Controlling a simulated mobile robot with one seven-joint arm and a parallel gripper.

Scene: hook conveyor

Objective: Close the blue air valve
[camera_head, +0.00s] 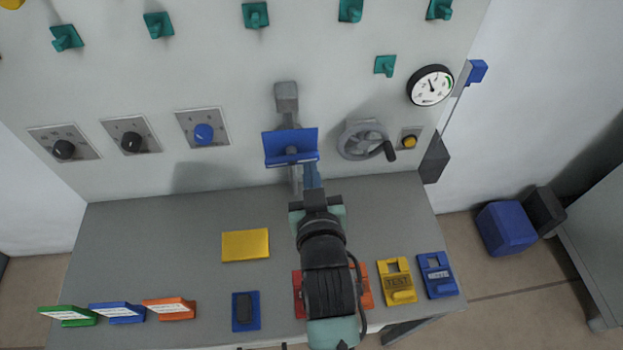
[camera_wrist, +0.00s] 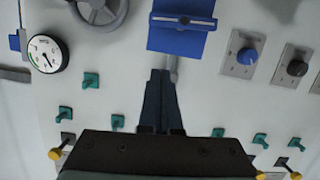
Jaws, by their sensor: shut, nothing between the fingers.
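The blue air valve (camera_head: 291,146) is on a grey vertical pipe (camera_head: 287,98) on the pale panel. Its broad blue handle lies crosswise to the pipe, with a grey hub at its middle. It also shows at the top of the wrist view (camera_wrist: 178,38), which sees the panel upside down. My gripper (camera_head: 310,168) is shut and empty, just below the handle in the head view. In the wrist view its fingertips (camera_wrist: 161,72) point at the handle's edge; I cannot tell whether they touch it. My fingers hide part of the pipe.
A grey handwheel (camera_head: 366,138) is close right of the valve, with a gauge (camera_head: 430,86) beyond. Knobs, one blue (camera_head: 203,134), are to the left. Green hooks (camera_head: 255,15) stick out above. The desk (camera_head: 160,230) below holds a yellow block (camera_head: 245,245) and several tags.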

